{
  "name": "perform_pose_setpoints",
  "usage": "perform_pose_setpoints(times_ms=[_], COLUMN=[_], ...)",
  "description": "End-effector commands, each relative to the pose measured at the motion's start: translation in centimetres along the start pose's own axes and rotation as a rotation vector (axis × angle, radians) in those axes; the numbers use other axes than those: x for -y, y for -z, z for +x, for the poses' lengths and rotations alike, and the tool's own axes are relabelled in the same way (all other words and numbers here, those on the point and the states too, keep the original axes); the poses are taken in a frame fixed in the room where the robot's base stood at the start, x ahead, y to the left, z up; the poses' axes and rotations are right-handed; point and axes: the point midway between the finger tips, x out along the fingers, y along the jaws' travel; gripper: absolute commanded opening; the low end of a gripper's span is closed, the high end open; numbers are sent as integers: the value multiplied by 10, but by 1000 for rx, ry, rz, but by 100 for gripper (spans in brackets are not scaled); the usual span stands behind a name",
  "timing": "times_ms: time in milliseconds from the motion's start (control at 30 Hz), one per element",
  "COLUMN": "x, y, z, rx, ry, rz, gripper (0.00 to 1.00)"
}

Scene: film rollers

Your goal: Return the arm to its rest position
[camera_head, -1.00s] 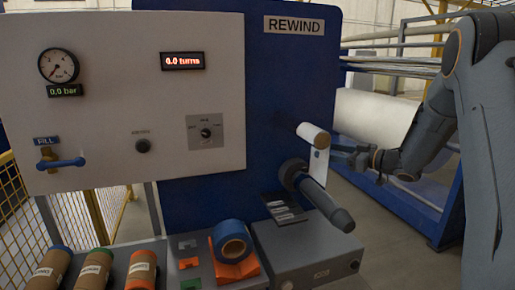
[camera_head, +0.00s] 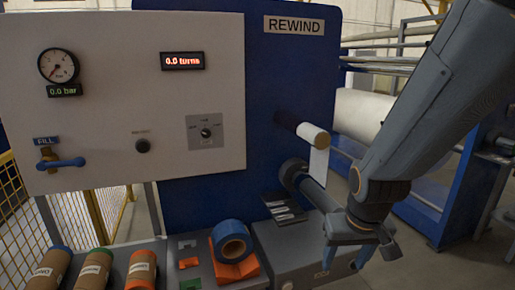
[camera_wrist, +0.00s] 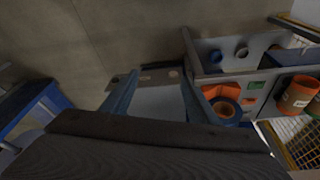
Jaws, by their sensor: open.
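My gripper (camera_head: 347,262) hangs at the lower right of the head view, pointing down with its fingers apart and nothing between them. It is in front of the grey box below the REWIND panel (camera_head: 240,180) and covers the near end of the dark shaft (camera_head: 312,190). In the wrist view, my gripper (camera_wrist: 158,100) shows two separated fingers above a grey surface. My arm slants up to the right edge. A white film strip (camera_head: 318,163) hangs from the roller (camera_head: 314,134) above the shaft, apart from my gripper.
A blue roll (camera_head: 232,238) sits on an orange cradle (camera_head: 238,268). Several brown cores (camera_head: 141,268) lie at the lower left. The gauge (camera_head: 58,66), blue valve handle (camera_head: 62,163) and turns display (camera_head: 183,61) are on the white panel. A large white roll (camera_head: 362,118) stands behind my arm.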

Motion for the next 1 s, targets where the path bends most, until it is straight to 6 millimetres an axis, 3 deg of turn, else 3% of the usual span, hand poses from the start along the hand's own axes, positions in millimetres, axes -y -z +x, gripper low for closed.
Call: perform_pose_setpoints(times_ms=[33,100,533,700,1000], x=[7,6,7,7,7], y=[-20,-21,-45,-50,-50], z=[-3,17,100,110,109], rx=[42,56,160,179,180], ry=[14,12,11,12,11], rz=[7,7,3,2,2], gripper=[54,54,54,54,54])
